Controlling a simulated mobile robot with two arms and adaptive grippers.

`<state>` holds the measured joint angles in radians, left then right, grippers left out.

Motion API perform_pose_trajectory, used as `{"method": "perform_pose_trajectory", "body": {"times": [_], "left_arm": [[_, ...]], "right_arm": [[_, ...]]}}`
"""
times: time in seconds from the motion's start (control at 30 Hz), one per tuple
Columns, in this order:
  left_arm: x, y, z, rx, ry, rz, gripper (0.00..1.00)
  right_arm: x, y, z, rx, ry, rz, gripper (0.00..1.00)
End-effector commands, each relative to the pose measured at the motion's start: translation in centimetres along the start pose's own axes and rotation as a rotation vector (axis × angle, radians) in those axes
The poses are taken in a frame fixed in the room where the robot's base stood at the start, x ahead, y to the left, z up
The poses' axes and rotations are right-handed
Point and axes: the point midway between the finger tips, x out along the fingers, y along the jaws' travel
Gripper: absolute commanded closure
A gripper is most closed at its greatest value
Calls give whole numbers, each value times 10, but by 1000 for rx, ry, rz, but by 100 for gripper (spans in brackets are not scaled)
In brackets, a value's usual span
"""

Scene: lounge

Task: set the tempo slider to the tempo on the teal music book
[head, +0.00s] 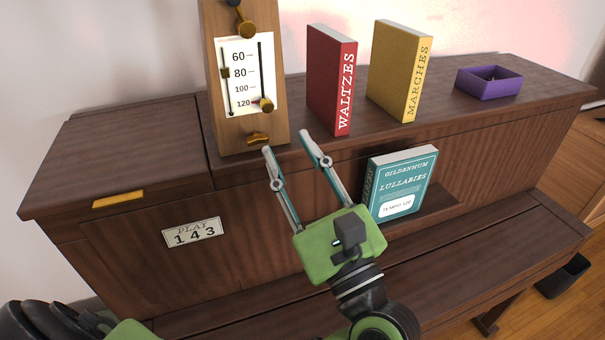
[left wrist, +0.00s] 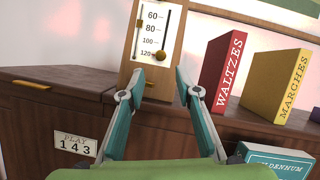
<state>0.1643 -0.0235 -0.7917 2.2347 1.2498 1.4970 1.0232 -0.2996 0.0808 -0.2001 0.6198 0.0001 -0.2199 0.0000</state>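The wooden metronome (head: 284,95) stands on the piano, with a white scale marked 60, 80, 100 and 120. A small brass piece (head: 225,72) sits on its left line near 80. A round brass knob (head: 266,104) sits on the right line level with 120; it also shows in the left wrist view (left wrist: 161,56). The teal book (head: 408,180), "Gildenhum Lullabies", leans upright on the piano's ledge; its small white label appears to read tempo 120. My left gripper (head: 286,141) is open and empty, its fingertips just below and before the metronome. My right gripper is not in view.
A red Waltzes book (head: 329,75), a yellow Marches book (head: 398,68) and a purple box (head: 489,83) stand right of the metronome. A sign (head: 193,232) reads "Play 143".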

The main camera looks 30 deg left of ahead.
Motion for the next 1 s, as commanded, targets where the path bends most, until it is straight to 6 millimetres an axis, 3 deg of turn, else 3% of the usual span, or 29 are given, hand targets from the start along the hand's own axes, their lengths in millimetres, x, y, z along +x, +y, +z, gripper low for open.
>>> {"method": "perform_pose_trajectory", "body": {"times": [0.1, 0.3, 1.0], "left_arm": [[-21, 0, -1, 1, 3, -1, 69], [-38, 0, 0, 1, 1, 0, 69], [-40, 0, 0, 1, 0, 0, 69]], "right_arm": [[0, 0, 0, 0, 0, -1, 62], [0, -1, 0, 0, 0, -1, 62], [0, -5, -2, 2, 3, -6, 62]]}}
